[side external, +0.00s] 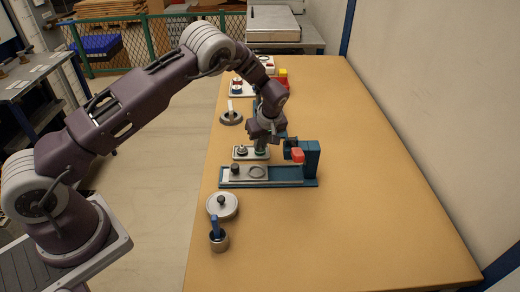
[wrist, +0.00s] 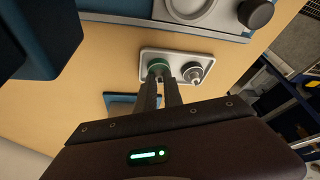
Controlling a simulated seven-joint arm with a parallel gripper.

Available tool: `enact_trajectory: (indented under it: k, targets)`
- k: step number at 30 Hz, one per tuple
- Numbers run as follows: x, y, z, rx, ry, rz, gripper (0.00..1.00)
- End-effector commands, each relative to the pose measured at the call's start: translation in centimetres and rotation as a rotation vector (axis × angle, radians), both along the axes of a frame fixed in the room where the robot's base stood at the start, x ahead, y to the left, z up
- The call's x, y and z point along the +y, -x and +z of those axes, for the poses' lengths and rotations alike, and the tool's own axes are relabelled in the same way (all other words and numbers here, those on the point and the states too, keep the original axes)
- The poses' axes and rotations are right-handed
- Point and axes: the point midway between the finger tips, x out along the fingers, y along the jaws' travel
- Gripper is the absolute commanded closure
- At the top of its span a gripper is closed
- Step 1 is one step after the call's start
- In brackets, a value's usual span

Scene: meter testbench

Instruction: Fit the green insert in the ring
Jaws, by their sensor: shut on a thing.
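My gripper (side external: 262,147) points down over a small pale plate (side external: 237,157) on the bench. In the wrist view its fingers (wrist: 165,82) are shut on the green insert (wrist: 155,63), which is at one end of the same plate (wrist: 180,55). Only a green edge of the insert (side external: 261,153) shows in the side view. I cannot tell whether it rests in the plate or is just above it. A round ring outline (side external: 257,171) lies on the blue fixture in front of the plate; it is partly visible in the wrist view (wrist: 190,8).
A metal knob (wrist: 192,72) stands on the plate beside the insert. The blue fixture (side external: 285,183) has a dark knob (side external: 235,167) and an upright block with a red tip (side external: 297,155). The bench's right side is clear.

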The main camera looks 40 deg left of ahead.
Motion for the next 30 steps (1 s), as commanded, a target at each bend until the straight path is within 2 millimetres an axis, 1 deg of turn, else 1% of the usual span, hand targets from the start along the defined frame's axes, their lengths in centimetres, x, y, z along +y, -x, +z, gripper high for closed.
enact_trajectory:
  k: [2,4,12,15,17,19,24,27,30]
  targets:
    - [0.0,0.0,0.2,-0.001,0.000,0.000,1.00]
    - [0.0,-0.1,1.0,-0.002,0.000,0.001,1.00]
    - [0.0,-0.1,7.7,-0.004,0.001,0.002,1.00]
    - [-0.2,0.1,9.3,-0.001,0.002,0.012,1.00]
    - [-0.9,0.7,9.8,0.001,0.007,0.050,1.00]
    - [-2.1,2.0,10.1,0.005,0.014,0.134,1.00]
    - [-5.3,5.9,10.4,0.007,0.014,0.384,1.00]
    - [-6.4,7.5,10.5,0.004,0.003,0.490,1.00]
    - [-6.6,8.1,10.3,0.002,-0.003,0.528,1.00]
